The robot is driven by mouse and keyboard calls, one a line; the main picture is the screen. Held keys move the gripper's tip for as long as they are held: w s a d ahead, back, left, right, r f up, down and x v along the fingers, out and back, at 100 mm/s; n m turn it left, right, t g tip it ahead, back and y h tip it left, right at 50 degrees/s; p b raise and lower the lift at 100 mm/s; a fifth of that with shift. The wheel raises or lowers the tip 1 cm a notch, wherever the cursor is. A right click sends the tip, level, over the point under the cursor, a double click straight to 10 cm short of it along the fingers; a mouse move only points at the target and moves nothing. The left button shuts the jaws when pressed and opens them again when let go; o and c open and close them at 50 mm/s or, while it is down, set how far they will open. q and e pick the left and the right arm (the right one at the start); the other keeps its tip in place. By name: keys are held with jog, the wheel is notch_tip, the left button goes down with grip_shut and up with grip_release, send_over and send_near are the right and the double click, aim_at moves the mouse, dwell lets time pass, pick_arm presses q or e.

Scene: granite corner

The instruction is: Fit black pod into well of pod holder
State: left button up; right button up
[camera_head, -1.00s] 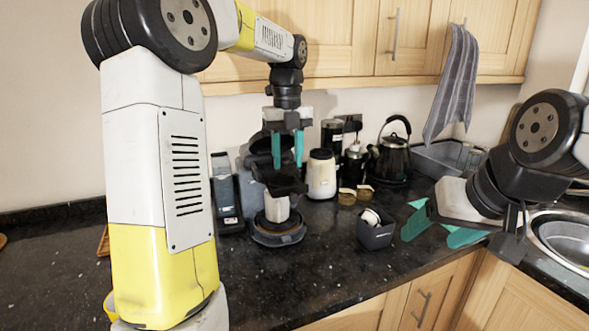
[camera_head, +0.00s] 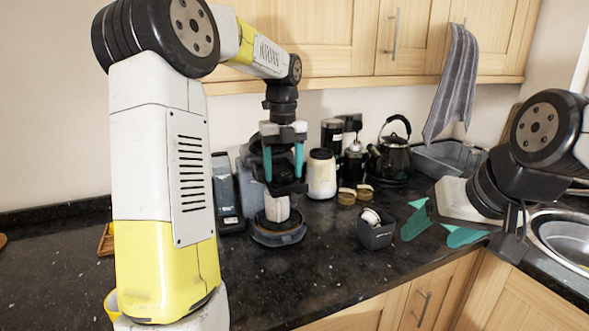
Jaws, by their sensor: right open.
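My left gripper (camera_head: 284,160) points straight down over the front of the coffee machine (camera_head: 246,168), its two teal fingers spread apart. Its fingertips are just above the black pod holder (camera_head: 292,188), which juts out from the machine. I cannot make out the black pod or the well; the fingers and dark parts blend there. My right gripper (camera_head: 433,230) is open and empty over the counter at the right, with its teal fingers pointing left.
A white cup (camera_head: 277,208) stands under the holder on the drip tray (camera_head: 279,236). A dark bin (camera_head: 376,234) with light items stands to the right. A cream jar (camera_head: 321,175) and a kettle (camera_head: 393,158) stand behind. The front counter is clear.

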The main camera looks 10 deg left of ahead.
aim_at(284, 173)
pick_arm(q)
notch_tip(284, 173, up, 11)
jog(key=s+r+n+t, duration=0.1)
jog(key=s+r+n, duration=0.1)
jog(key=s+n, duration=0.35)
jog(key=s+d+f+n+t+h, duration=0.1)
jog(key=s+f+n+t, duration=0.1)
jog(key=s+f+n, duration=0.3)
jog(key=s+d+f+n+t+h, duration=0.1)
jog(key=s+f+n+t, duration=0.2)
jog(key=s+n, duration=1)
notch_tip(284, 173, down, 3)
jog(key=n, duration=0.6)
jog(key=shift+s+f, duration=0.15)
jog(key=shift+s, duration=0.25)
jog(key=shift+d, duration=0.1)
